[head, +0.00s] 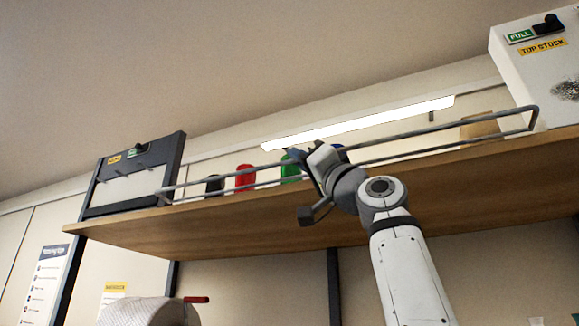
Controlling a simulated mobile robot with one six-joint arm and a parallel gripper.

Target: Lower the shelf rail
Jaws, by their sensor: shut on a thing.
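The shelf rail (436,129) is a grey metal bar frame along the front edge of the wooden shelf (250,224). It stands raised, with an upper bar and a lower bar, and its right end is at the white box. My gripper (306,158) is at the rail near its middle, shut on it. The arm reaches up from the lower right, and the jaws hide a short part of the rail. The exact contact is too small to see clearly.
Behind the rail stand black, red (245,178) and green (290,167) items and a tan box (480,127). A dark-framed panel (131,177) stands at the left end, a white box (543,75) at the right. A white roll (147,312) is below left.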

